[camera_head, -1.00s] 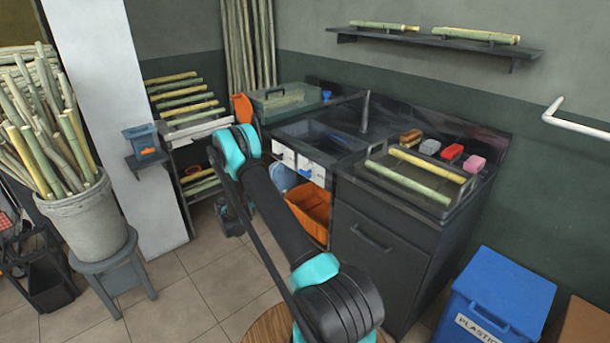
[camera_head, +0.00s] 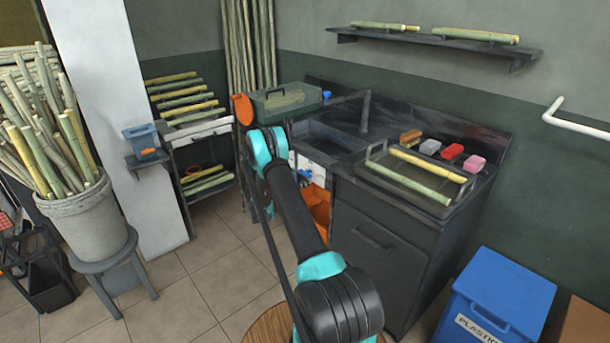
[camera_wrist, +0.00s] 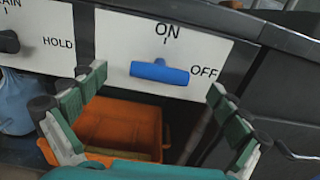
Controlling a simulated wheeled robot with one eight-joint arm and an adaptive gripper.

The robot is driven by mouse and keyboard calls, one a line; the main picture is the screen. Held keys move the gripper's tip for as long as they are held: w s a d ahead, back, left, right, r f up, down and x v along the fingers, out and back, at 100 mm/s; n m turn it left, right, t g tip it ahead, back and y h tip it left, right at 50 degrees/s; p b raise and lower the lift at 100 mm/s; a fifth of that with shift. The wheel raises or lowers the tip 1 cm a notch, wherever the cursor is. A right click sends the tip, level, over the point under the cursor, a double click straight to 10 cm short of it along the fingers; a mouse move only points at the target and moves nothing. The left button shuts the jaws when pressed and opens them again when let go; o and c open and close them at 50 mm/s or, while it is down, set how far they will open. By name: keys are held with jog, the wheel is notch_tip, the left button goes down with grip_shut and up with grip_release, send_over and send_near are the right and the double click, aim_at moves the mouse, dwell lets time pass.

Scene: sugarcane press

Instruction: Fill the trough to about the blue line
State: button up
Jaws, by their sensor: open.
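The dark trough (camera_head: 310,130) is set into the counter in the head view. I cannot make out a blue line or water in it. A dark tap (camera_head: 365,112) stands behind it, its spout pointing left over the trough. In the wrist view, a blue handle (camera_wrist: 159,72) lies horizontal on a white panel marked ON above and OFF at the right. My gripper (camera_wrist: 157,88) is open and empty, its fingers spread left and right of the handle, with no clear contact. A black knob (camera_wrist: 9,42) sits on the neighbouring panel, marked HOLD. My arm hides the gripper in the head view.
An orange bin (camera_wrist: 118,128) sits below the panels. A tray (camera_head: 425,188) with cane pieces lies right of the trough. A green box (camera_head: 287,103) stands at its left. A blue plastic bin (camera_head: 490,300) stands on the floor at the right.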

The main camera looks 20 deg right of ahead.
aim_at(305, 172)
jog(key=shift+x, duration=1.55)
jog(key=c, duration=1.2)
